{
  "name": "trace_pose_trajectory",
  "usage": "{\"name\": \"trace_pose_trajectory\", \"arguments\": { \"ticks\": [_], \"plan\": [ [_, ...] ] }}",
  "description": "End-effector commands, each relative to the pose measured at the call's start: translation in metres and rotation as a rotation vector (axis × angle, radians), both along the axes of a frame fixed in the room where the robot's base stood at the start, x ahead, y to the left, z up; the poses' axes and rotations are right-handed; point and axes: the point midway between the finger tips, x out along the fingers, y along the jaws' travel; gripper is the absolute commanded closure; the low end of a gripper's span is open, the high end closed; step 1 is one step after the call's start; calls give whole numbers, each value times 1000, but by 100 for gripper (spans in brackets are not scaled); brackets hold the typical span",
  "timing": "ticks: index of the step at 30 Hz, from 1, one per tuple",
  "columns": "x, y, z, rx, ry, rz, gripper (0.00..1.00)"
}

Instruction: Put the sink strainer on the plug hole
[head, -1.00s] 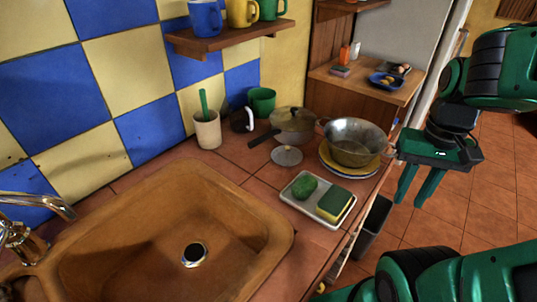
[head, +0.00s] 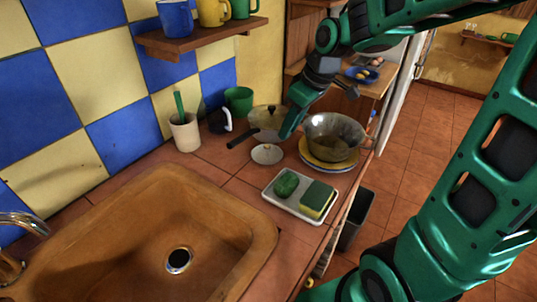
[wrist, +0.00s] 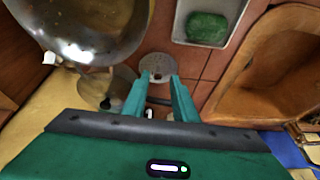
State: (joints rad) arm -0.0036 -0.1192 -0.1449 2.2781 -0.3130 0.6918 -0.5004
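The sink strainer (head: 267,153) is a round, flat grey disc lying on the tiled counter behind the sink. In the wrist view the strainer (wrist: 157,65) shows its holes and lies just beyond my fingertips, roughly centred between them. The plug hole (head: 178,260) is a dark opening with a metal rim in the floor of the brown sink (head: 262,232). My gripper (head: 287,130) hangs over the counter beside the strainer in the head view.
A metal colander (head: 334,135) on plates (head: 330,168) stands right of my gripper. A lidded pan (head: 268,117) is close behind. A tray (head: 268,194) with a green scrubber and sponge (head: 316,199) lies in front. A white utensil cup (head: 185,133) stands left.

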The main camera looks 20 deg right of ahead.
Motion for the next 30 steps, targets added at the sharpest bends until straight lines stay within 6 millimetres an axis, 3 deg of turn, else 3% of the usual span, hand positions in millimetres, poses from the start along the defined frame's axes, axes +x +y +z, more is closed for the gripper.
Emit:
{"name": "trace_pose_trajectory", "arguments": {
  "ticks": [3,6,11,18,26,30],
  "plan": [
    [24,7,-3,5,-21,149,74],
    [35,11,-3,6,-36,227,74],
    [42,16,-14,8,-42,269,74],
    [50,24,-46,7,-41,266,74],
    [53,28,-62,6,-41,263,74],
    [55,32,-81,7,-40,263,74]
  ]
}}
